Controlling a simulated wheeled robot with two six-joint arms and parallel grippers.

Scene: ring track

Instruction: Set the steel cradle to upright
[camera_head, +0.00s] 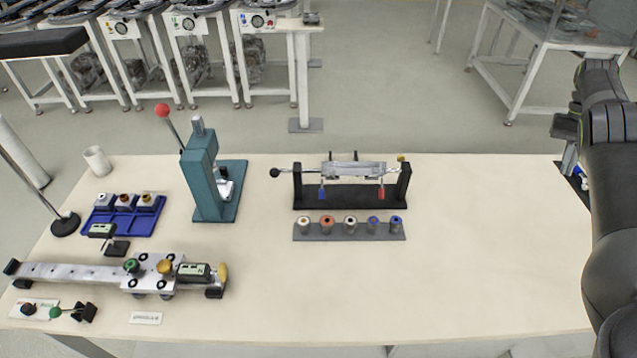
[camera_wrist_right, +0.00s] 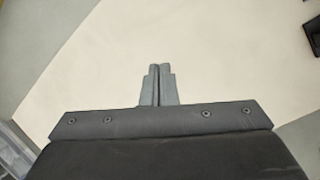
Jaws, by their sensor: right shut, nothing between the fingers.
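The steel cradle (camera_head: 355,170) hangs between the two uprights of a black stand (camera_head: 350,201) at the back middle of the table. A black ball knob (camera_head: 274,173) sticks out at its left and a small yellow part (camera_head: 401,158) shows at its right end. Blue and red tipped parts point down at its front, and dark pegs stick up behind. I cannot tell its exact tilt. My right gripper (camera_head: 580,168) is well right of the stand, touching nothing. In the right wrist view it (camera_wrist_right: 157,70) is shut and empty above the table. My left gripper is out of view.
A grey rack (camera_head: 349,232) with several coloured-top bushings lies in front of the stand. A teal press (camera_head: 202,175) with a red-knobbed lever stands left of it. A blue tray (camera_head: 125,222) and a steel rail fixture (camera_head: 75,273) lie farther left. The table's right half is clear.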

